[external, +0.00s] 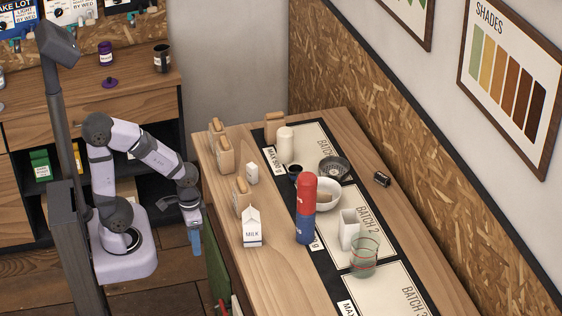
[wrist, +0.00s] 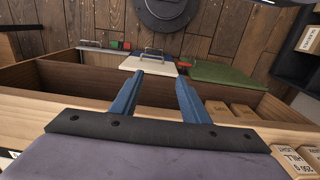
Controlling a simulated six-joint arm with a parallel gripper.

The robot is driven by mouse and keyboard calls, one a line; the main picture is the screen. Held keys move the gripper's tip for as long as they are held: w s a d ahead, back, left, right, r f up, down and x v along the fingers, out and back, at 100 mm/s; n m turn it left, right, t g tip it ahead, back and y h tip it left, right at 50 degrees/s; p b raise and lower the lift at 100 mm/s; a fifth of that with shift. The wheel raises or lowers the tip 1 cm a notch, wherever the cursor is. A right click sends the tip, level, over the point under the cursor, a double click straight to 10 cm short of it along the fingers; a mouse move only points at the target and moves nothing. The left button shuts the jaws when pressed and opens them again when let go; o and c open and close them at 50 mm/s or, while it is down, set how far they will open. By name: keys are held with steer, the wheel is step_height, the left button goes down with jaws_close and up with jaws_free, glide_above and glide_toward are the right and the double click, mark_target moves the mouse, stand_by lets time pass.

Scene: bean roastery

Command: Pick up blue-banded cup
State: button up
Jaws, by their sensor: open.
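My gripper (external: 195,238) hangs at the left side of the table in the external view, outside its edge. In the wrist view its two blue fingers (wrist: 157,92) are apart, with nothing between them. No cup with a clear blue band can be made out. A cylinder (external: 306,208), red above and blue below, stands upright on the table. A small dark cup (external: 295,172) sits behind it, its colour hard to tell.
A milk carton (external: 252,228), white bowl (external: 324,197), white upright container (external: 348,230) and several wooden-looking blocks crowd the table (external: 390,215). The wrist view shows a wooden compartment edge (wrist: 60,78), a white board (wrist: 145,64) and a green panel (wrist: 222,74).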

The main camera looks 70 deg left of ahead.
steer(key=shift+o, duration=0.7)
